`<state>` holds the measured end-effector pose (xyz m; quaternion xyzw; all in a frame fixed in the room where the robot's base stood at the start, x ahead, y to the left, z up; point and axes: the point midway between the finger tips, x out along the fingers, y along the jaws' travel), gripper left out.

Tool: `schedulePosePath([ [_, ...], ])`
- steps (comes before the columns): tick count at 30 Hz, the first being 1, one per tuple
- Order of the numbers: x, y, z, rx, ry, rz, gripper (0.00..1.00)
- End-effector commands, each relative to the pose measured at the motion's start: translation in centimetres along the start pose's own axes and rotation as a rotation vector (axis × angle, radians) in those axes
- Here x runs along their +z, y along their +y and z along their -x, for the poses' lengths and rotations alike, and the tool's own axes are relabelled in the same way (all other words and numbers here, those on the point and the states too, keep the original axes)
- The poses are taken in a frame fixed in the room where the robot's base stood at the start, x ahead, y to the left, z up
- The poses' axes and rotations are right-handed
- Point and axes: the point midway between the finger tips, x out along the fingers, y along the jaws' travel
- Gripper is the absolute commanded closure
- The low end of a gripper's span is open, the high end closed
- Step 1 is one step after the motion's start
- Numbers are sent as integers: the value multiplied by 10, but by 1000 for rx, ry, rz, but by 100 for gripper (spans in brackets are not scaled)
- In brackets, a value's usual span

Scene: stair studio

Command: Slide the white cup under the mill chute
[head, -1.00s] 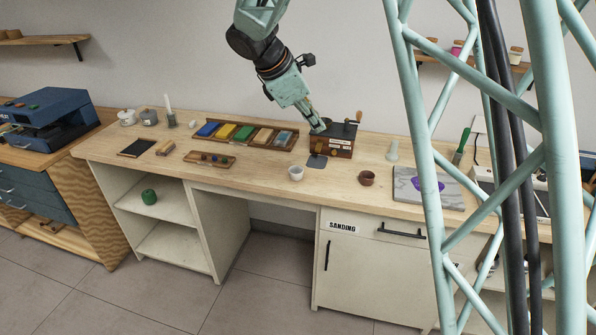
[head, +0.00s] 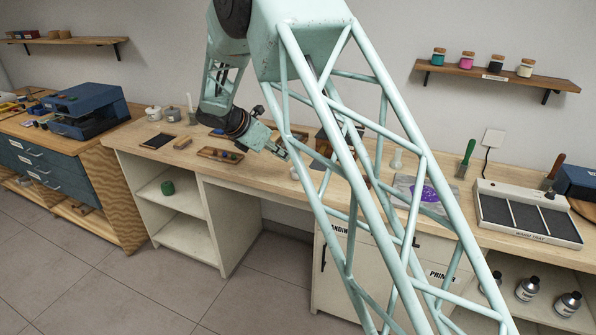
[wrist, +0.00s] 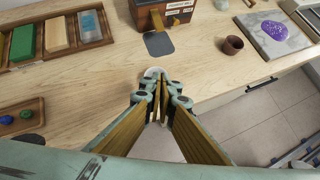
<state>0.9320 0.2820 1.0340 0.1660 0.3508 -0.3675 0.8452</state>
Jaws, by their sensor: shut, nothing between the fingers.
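The white cup (wrist: 152,73) stands on the bench just beyond my fingertips in the wrist view, partly hidden by them; I cannot tell whether they touch it. In the head view the cup (head: 294,173) shows small beside my lattice column. My gripper (wrist: 157,92) is shut and empty; in the head view it (head: 284,154) is at the cup's upper left. The wooden mill (wrist: 157,17) stands farther back, with its brass-coloured chute (wrist: 180,19) on the front. A dark grey pad (wrist: 158,44) lies in front of the mill, between it and the cup.
A brown cup (wrist: 232,46) and a grey slab with a purple patch (wrist: 275,32) are to the right. A tray of coloured blocks (wrist: 54,36) and a smaller wooden tray (wrist: 22,120) are to the left.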

Motion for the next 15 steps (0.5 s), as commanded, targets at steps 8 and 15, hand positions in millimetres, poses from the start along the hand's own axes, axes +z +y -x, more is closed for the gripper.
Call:
schedulePosePath([
  [8, -11, 12, -6, 8, -12, 40, 100],
  [15, -11, 12, -6, 8, -11, 40, 100],
])
